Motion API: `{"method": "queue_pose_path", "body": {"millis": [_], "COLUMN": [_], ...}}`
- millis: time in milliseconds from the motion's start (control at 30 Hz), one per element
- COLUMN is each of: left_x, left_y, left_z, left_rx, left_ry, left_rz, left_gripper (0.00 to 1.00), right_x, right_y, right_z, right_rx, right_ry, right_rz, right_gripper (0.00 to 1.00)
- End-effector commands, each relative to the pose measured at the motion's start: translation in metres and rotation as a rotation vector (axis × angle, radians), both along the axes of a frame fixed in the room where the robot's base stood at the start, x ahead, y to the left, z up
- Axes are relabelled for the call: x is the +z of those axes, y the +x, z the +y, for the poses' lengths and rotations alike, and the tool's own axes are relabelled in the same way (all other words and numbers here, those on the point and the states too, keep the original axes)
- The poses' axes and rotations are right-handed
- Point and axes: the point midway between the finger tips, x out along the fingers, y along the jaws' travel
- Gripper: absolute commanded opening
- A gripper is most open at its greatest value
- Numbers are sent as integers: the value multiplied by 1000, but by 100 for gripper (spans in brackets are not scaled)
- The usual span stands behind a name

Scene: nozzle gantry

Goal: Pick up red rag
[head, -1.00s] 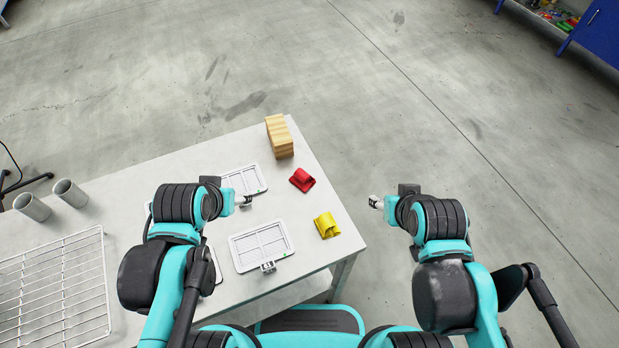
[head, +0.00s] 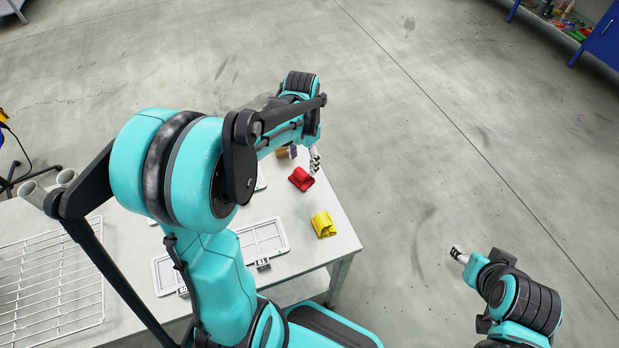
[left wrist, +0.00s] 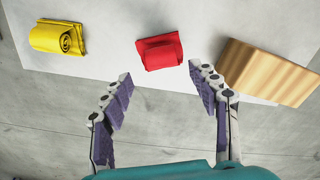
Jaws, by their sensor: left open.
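The red rag (head: 301,179) lies folded on the grey table (head: 330,215) near its right edge. In the left wrist view the rag (left wrist: 160,52) is beyond the fingertips, roughly centred between them. My left gripper (head: 315,162) is just behind and to the right of the rag in the head view, apart from it. In the left wrist view this gripper (left wrist: 160,78) is open and empty. My right gripper (head: 458,254) is off the table at the right, over the floor; its fingers are too small to judge.
A yellow rag (head: 323,225) lies in front of the red one. A wooden block (left wrist: 262,72) stands beside the red rag, partly hidden by my left arm in the head view. White frames (head: 262,240), a wire rack (head: 50,285) and grey cups (head: 32,192) are on the table.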

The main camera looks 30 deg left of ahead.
Motion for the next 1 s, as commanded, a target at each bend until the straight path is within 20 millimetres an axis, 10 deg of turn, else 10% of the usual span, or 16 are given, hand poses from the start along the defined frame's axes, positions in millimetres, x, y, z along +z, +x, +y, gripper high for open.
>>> {"method": "queue_pose_path", "body": {"millis": [400, 667, 867, 1000], "left_x": [-55, -58, -58, -58], "left_y": [-5, -5, -5, -5], "left_z": [3, 3, 3, 3], "left_rx": [1, 1, 1, 1], "left_ry": [0, 0, 0, 0], "left_rz": [-2, -2, -2, -2], "left_gripper": [60, 60, 10, 7], "right_x": [-29, -29, -29, -29], "right_y": [0, 0, 0, 0], "right_z": [0, 0, 0, 0], "right_rx": [0, 0, 0, 0], "right_ry": [0, 0, 0, 0], "right_rz": [0, 0, 0, 0], "right_gripper": [49, 49, 49, 49]}}
